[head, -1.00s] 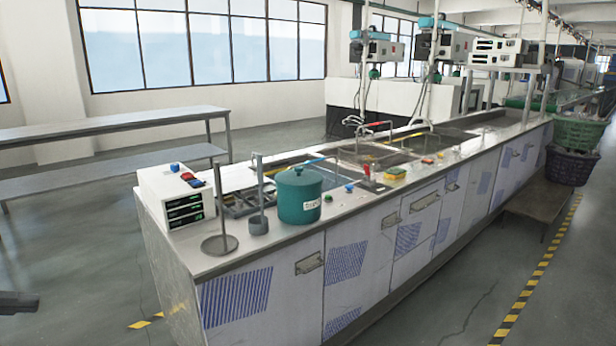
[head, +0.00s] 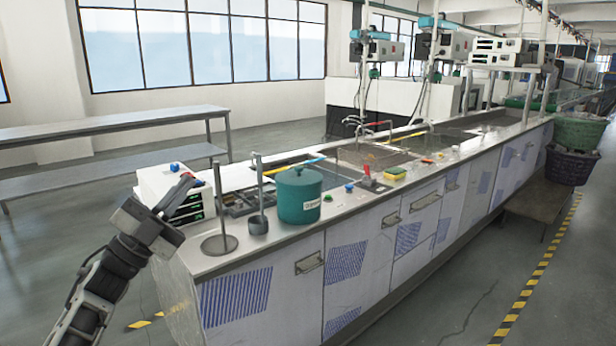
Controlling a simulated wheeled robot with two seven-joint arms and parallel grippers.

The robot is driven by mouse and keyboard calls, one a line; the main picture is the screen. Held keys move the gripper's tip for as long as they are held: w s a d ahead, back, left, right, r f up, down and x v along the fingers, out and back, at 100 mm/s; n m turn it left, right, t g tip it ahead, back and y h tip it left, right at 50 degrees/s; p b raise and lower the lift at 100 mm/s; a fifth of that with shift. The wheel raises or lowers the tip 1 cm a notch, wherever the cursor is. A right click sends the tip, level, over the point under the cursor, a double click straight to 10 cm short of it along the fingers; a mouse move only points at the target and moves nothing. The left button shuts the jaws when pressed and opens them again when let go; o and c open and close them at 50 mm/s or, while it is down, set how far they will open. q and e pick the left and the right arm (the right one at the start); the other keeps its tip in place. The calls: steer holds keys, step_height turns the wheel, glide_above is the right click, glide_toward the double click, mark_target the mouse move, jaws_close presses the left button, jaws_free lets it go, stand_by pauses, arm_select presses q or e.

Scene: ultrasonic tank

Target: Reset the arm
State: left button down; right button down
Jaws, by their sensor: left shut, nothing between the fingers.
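My left gripper (head: 182,188) comes in from the lower left on my black arm. Its fingers are together and hold nothing. It is raised in front of the white control box (head: 154,185) at the near left end of the long counter and hides part of that box's front. I cannot tell from this view whether it touches the box. My right gripper is out of view.
The counter (head: 262,262) carries a metal stand (head: 219,243), a grey cup on a stand (head: 258,224), a teal lidded pot (head: 299,196) and a yellow sponge (head: 394,174). A grey table (head: 110,125) stands behind at left.

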arm_select(q)
steer(key=w+a+f+n+t+y, duration=0.5)
steer(key=w+a+n+y, duration=0.4)
steer(key=n+y, duration=0.8)
steer(key=s+a+f+n+g+y, duration=0.1)
steer(key=a+f+n+g+y, duration=0.15)
steer(key=f, duration=0.35)
steer(key=a+f+n+g+y, duration=0.1)
steer(key=f+g, duration=0.3)
steer(key=f, duration=0.1)
steer(key=s+d+f+m+g+h, duration=0.1)
steer(key=s+d+f+h, duration=0.1)
steer(key=s+d+f, duration=0.55)
steer(key=s+d+f+m+g+h, duration=0.15)
steer(key=s+d+f, duration=0.35)
steer(key=s+f, duration=0.6)
steer(key=s+d+f+n+g, duration=0.1)
steer(key=s+d+f, duration=0.1)
steer(key=s, duration=0.7)
steer(key=s+d+f+g+h, duration=0.1)
steer(key=s+d, duration=0.4)
steer(key=s, duration=0.5)
step_height(320, 180, down, 2)
steer(key=shift+n+g, duration=0.4)
steer(key=shift+g, duration=0.2)
